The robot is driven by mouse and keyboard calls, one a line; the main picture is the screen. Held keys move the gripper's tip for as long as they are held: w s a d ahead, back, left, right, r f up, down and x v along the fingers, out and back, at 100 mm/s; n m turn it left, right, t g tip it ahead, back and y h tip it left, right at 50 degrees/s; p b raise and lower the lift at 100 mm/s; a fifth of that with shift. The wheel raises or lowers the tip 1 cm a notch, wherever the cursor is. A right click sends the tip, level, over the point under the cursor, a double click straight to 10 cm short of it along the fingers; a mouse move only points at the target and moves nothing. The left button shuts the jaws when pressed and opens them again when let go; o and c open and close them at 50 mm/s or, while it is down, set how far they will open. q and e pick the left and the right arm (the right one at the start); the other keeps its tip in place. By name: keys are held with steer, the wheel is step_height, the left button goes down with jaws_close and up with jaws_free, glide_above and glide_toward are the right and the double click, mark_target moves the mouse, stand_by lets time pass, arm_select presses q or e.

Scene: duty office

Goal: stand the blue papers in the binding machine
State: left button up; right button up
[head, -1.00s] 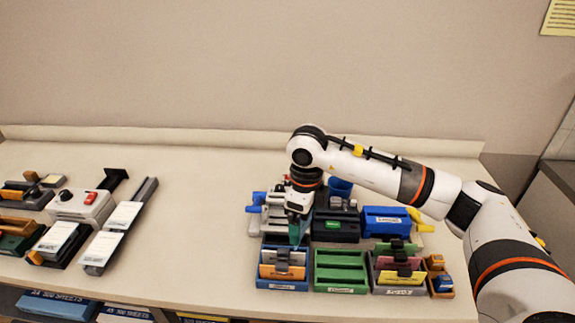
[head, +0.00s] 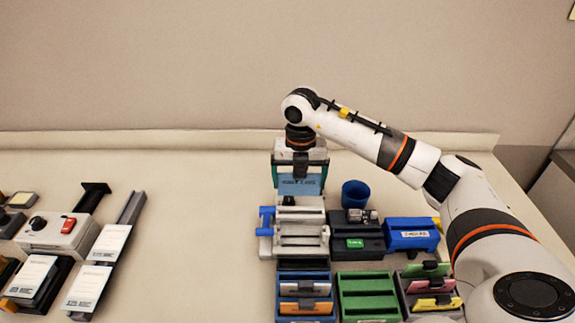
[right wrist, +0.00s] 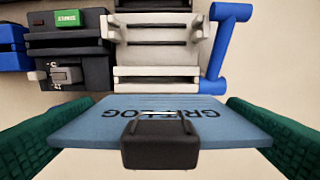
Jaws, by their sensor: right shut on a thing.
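My right gripper (head: 300,182) is shut on the blue papers (head: 299,186), a flat blue stack with dark lettering and a black clip. In the right wrist view, the green fingers grip the blue papers (right wrist: 90,125) at both side edges, and the black clip is at the near edge. The binding machine (head: 300,228) is pale grey with slots across it and a blue lever at its left. The papers are held above its back part, apart from it. The right wrist view shows the binding machine (right wrist: 158,55) just beyond the papers. My left gripper is not in view.
A black machine with a green label (head: 355,243), a blue machine (head: 411,236) and a blue cup (head: 355,193) stand to the right. In front are a blue rack (head: 305,263), a green rack (head: 367,285) and a dark rack with clipped cards. Bare table lies left of the binding machine.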

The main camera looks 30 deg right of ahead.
mark_target(301, 195)
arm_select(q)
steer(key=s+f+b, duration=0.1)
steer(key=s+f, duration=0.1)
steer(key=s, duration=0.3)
arm_select(e)
steer(key=shift+s+f, duration=0.65)
steer(key=shift+s, duration=0.15)
steer(key=f, duration=0.1)
steer(key=f+b, duration=0.2)
steer(key=shift+w, duration=0.25)
steer(key=shift+f+b, duration=0.25)
steer(key=shift+b, duration=0.1)
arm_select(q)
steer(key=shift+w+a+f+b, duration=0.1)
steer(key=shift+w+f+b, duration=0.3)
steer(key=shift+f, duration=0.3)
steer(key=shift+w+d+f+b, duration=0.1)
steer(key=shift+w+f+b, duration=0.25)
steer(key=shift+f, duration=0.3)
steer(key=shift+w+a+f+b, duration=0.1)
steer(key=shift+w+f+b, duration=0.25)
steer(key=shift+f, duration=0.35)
arm_select(e)
steer(key=shift+f, duration=1.7)
steer(key=o, duration=0.6)
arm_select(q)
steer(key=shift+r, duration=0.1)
